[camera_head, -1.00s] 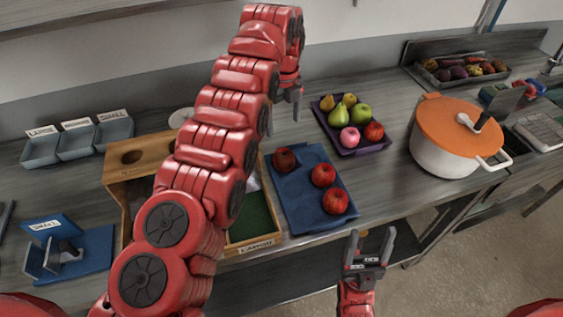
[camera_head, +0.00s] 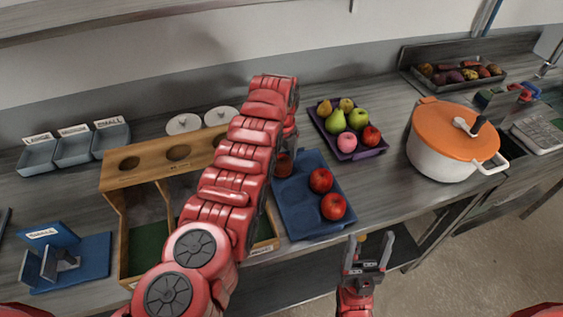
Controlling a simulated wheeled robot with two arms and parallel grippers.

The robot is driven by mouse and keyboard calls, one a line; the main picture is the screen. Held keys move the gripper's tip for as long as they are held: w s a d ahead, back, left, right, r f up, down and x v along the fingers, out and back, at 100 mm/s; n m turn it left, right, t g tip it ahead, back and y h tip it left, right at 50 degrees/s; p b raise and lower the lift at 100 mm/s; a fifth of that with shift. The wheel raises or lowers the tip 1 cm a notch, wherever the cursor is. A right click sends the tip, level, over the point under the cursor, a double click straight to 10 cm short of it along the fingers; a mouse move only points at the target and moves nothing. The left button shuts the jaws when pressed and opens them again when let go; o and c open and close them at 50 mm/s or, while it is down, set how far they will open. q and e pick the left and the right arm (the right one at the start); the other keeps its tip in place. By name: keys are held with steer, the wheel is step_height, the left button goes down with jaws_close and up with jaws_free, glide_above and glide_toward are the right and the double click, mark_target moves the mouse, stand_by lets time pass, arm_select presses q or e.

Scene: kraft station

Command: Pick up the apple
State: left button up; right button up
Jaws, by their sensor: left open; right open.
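Three red apples are on the blue tray (camera_head: 300,222): one at the back left (camera_head: 284,168), one in the middle (camera_head: 321,180) and one at the front (camera_head: 333,207). My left gripper (camera_head: 288,150) points down at the back-left apple, mostly hidden behind my arm; it is open. The arm also covers part of that apple, so I cannot tell whether the fingers touch it. My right gripper (camera_head: 370,250) is open and empty, in front of the counter edge.
A purple tray (camera_head: 363,155) of pears and apples stands behind the blue tray. A white pot (camera_head: 437,160) with an orange lid is to the right. A wooden divided box (camera_head: 118,180) is to the left, partly behind my arm. Grey bins (camera_head: 75,150) stand at the back left.

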mark_target(281, 158)
arm_select(q)
steer(key=shift+f, duration=0.5)
steer(key=c, duration=1.3)
steer(key=shift+r, duration=0.15)
step_height(281, 158, up, 8)
steer(key=shift+w+f+b, duration=0.1)
steer(key=shift+b, duration=1.05)
steer(key=shift+r, duration=0.95)
steer(key=shift+f, duration=0.1)
